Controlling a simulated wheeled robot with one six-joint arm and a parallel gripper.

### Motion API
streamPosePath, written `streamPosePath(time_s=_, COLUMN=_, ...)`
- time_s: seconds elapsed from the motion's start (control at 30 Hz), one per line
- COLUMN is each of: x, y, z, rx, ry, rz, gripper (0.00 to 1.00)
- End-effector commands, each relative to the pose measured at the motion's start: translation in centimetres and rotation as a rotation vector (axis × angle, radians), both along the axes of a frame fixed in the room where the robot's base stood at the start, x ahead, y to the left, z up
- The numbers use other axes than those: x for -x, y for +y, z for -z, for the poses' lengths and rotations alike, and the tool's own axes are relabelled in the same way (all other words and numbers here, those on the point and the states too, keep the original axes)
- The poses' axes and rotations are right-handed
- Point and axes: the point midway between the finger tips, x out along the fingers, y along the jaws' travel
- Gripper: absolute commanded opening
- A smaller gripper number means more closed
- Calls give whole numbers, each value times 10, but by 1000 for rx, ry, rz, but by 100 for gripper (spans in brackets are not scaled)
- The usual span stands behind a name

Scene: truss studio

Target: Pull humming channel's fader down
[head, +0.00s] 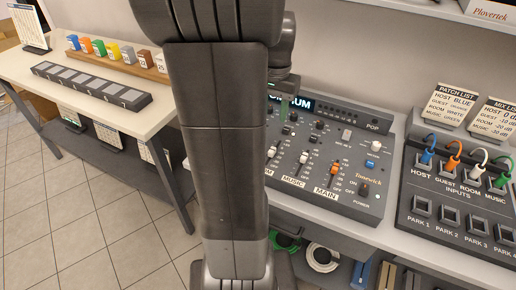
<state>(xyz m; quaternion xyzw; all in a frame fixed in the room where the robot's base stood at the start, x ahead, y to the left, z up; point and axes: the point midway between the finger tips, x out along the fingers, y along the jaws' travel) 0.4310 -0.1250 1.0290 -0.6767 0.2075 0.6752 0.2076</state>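The grey mixer (345,205) stands on the white table, partly behind my arm. A white fader cap (303,157) is on the strip labelled MUSIC, and an orange one (334,169) is on MAIN. The strips further left are hidden. The display (303,104) is lit, but only the end of its text shows. My gripper (284,108) hangs over the mixer's upper part, above the fader caps; its finger opening is too small to tell. No humming channel can be identified.
A patch box (455,215) with coloured plugs and several PARK sockets stands on the right. Cards stand behind it. A side table (60,65) on the left holds a button strip (92,87) and coloured tags. Cable coils lie below the mixer.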

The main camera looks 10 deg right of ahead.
Motion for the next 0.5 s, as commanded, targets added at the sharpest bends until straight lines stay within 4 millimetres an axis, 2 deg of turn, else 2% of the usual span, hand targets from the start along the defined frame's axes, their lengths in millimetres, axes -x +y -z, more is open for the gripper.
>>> streamPosePath(time_s=0.17, x=1, y=0, z=21, rx=-2, ry=7, rz=1, gripper=38)
streamPosePath(time_s=0.5, x=1, y=0, z=94, rx=-1, ry=7, rz=-1, gripper=38)
